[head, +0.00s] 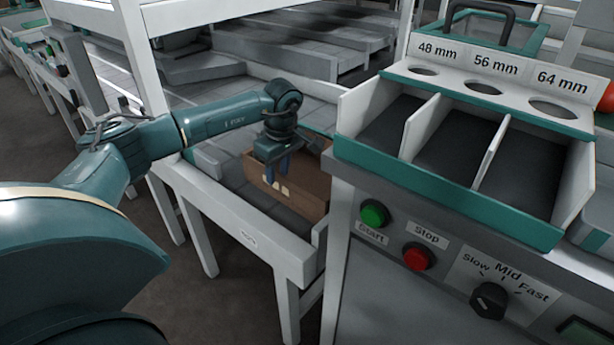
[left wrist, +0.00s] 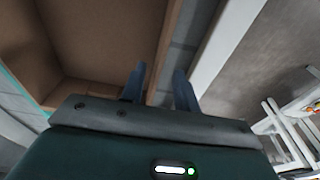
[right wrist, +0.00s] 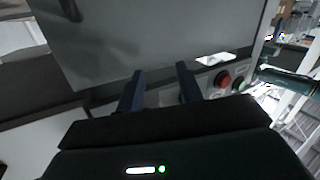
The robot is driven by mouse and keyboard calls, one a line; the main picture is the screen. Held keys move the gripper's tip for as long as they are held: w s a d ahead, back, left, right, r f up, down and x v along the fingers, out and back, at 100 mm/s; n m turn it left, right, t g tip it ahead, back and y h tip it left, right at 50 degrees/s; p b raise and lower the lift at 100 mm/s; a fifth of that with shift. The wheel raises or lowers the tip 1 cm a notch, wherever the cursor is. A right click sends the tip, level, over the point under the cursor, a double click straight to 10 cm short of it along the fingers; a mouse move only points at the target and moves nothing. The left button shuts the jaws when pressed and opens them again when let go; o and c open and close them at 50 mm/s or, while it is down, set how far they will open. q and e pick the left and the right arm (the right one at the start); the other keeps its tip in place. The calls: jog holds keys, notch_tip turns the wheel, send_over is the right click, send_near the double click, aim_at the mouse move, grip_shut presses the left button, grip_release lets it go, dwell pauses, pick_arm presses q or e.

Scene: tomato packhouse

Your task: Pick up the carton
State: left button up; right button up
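The carton (head: 307,196) is a brown open-topped box on the grey conveyor behind a white side rail. My left gripper (head: 277,172) is above its near wall, fingers pointing down. In the left wrist view the carton's empty-looking inside (left wrist: 100,40) fills the upper left. There the left gripper (left wrist: 160,88) is open, one finger over the inside of the carton and the other outside, with the wall's edge running between them. I cannot tell whether either finger touches. My right gripper (right wrist: 160,88) is open and empty in the right wrist view; it is out of the head view.
A sizing machine stands right of the carton, with labelled holes, a white-walled chute tray (head: 445,203), a green Start button (head: 374,213), a red Stop button (head: 418,257) and a speed knob (head: 488,300). White frame posts (head: 143,60) rise behind my left arm.

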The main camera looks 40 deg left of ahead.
aim_at(279, 199)
pick_arm(q)
notch_tip(279, 199, down, 5)
jog(key=shift+w+f+b, duration=0.1)
jog(key=shift+b, duration=0.8)
jog(key=shift+f, duration=0.25)
pick_arm(e)
jog(key=shift+a+r+n+t+y, duration=0.1)
jog(key=shift+a+n+t+y, duration=0.3)
jog(key=shift+t+y, duration=0.2)
pick_arm(q)
jog(key=shift+r, duration=0.1)
grip_shut()
